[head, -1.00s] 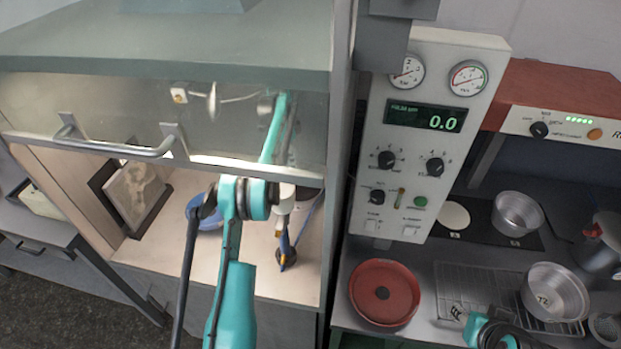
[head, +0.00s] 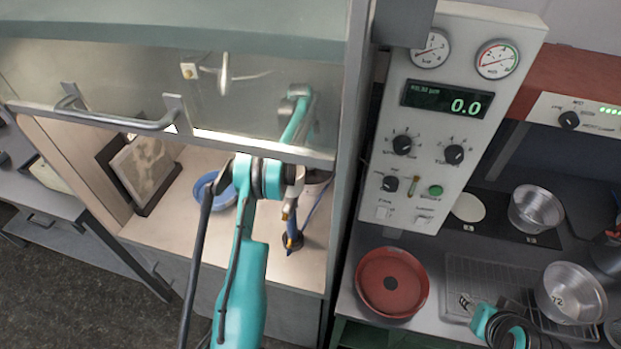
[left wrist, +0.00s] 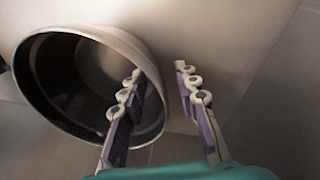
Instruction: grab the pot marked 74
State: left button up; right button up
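In the left wrist view a metal pot (left wrist: 45,88) with a wide round mouth lies at the left, its opening facing the camera. My left gripper (left wrist: 158,75) is open at its rim: the left finger is over the mouth, the right finger outside the wall. No number shows on this pot. In the head view my left arm reaches into the lit cabinet, and its joint hides most of the gripper and pot. Another metal pot (head: 570,292) at the right has a mark resembling 72. My right arm shows at the bottom right; its gripper's state is unclear.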

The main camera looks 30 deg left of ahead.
pick_arm(q)
jog(key=shift+c, duration=0.4)
jog(key=shift+r, duration=0.1)
grip_shut()
